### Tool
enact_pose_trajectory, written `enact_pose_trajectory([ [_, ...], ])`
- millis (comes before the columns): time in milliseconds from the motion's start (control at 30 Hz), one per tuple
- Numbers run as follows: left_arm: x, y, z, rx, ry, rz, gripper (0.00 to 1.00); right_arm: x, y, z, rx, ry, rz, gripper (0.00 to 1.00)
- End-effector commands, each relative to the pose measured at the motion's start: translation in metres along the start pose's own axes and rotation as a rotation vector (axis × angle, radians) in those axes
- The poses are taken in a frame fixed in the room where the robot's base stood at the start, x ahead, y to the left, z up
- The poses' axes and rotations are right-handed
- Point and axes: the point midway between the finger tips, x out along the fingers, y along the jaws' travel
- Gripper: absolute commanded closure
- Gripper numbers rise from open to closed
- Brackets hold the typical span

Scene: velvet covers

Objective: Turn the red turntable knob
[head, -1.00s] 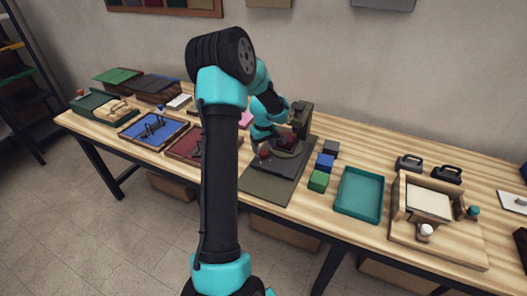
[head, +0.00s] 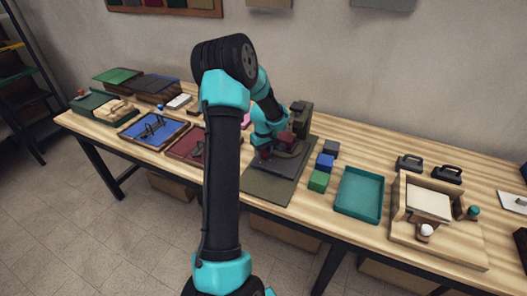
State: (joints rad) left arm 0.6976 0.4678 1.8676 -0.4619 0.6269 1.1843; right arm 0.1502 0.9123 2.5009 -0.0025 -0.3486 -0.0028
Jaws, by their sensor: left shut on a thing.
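The turntable (head: 290,154) sits on a dark grey base plate on the table, with a dark upright post (head: 300,114) behind it. A dark red block-like piece (head: 287,137) shows at the post, above the disc. The small red knob (head: 265,154) is at the left front of the turntable and is mostly covered. My left gripper (head: 264,149) is down at the knob and shut on it; its fingertips are small and partly hidden by my own arm. My right gripper is out of view.
Green, blue and dark cubes (head: 318,180) stand just right of the base plate. A teal tray (head: 360,194) and a wooden fixture (head: 437,222) lie further right. A maroon tray (head: 187,146) and a blue tray (head: 152,131) lie left.

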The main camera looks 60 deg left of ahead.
Motion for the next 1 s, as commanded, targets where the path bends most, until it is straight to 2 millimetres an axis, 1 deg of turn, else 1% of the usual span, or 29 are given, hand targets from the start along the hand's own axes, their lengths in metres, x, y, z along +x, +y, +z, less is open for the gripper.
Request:
enact_pose_trajectory([
  [33, -0.0002, 0.0002, 0.0, 0.0, 0.0, 0.0, 0.74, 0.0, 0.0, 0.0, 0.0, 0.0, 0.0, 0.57],
  [100, -0.0002, 0.0002, 0.0, 0.0, 0.0, 0.001, 0.8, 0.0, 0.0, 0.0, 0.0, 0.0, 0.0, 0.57],
  [367, -0.0003, 0.0003, 0.0, 0.016, 0.0, 0.0, 0.8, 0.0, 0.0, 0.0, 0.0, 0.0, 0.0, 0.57],
  [567, -0.0003, 0.0002, -0.0002, 0.077, 0.001, 0.0, 0.8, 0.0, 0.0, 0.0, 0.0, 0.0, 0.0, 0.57],
  [767, -0.0003, 0.0001, -0.0003, 0.197, 0.001, -0.001, 0.8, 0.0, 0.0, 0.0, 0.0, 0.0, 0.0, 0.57],
  [1000, -0.0003, 0.0002, -0.0004, 0.402, 0.001, -0.001, 0.8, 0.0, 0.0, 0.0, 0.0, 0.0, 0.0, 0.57],
])
